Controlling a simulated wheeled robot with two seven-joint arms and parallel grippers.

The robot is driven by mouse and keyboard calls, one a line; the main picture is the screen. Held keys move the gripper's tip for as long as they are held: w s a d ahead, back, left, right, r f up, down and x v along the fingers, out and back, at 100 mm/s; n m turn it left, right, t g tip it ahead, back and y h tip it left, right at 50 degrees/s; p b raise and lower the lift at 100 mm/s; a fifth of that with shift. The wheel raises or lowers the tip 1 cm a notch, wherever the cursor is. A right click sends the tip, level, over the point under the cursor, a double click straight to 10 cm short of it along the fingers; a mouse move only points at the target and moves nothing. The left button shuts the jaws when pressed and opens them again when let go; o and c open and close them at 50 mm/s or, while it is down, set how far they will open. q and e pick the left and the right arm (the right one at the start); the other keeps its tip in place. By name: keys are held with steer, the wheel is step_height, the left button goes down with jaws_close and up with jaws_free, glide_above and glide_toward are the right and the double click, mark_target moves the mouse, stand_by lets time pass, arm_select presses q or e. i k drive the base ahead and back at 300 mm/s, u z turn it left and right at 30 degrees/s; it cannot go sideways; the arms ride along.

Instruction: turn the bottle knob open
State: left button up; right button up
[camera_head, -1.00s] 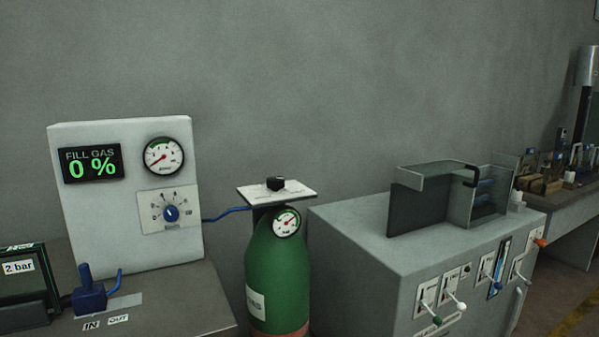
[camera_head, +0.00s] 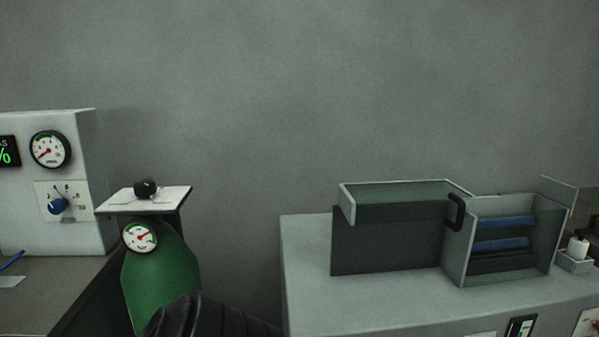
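The black bottle knob (camera_head: 146,189) sits on a white plate (camera_head: 172,199) on top of the green gas bottle (camera_head: 160,275). A round gauge (camera_head: 140,236) is on the bottle's front, below the plate. A dark, ribbed shape, which looks like part of my arm, enters from the bottom edge and covers the bottle's lower right side. It is below the knob and apart from it. Neither gripper's fingers can be made out.
The grey fill panel (camera_head: 85,180) with a gauge and blue dial (camera_head: 58,206) stands left of the bottle. A grey cabinet (camera_head: 306,262) to the right bears an open box (camera_head: 386,240) and a rack with blue bars (camera_head: 505,245). Bare wall lies behind.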

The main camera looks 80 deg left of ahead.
mark_target(144, 189)
steer(key=i, duration=0.5)
steer(key=u, duration=3.95)
steer(key=i, duration=0.5)
steer(key=u, duration=0.05)
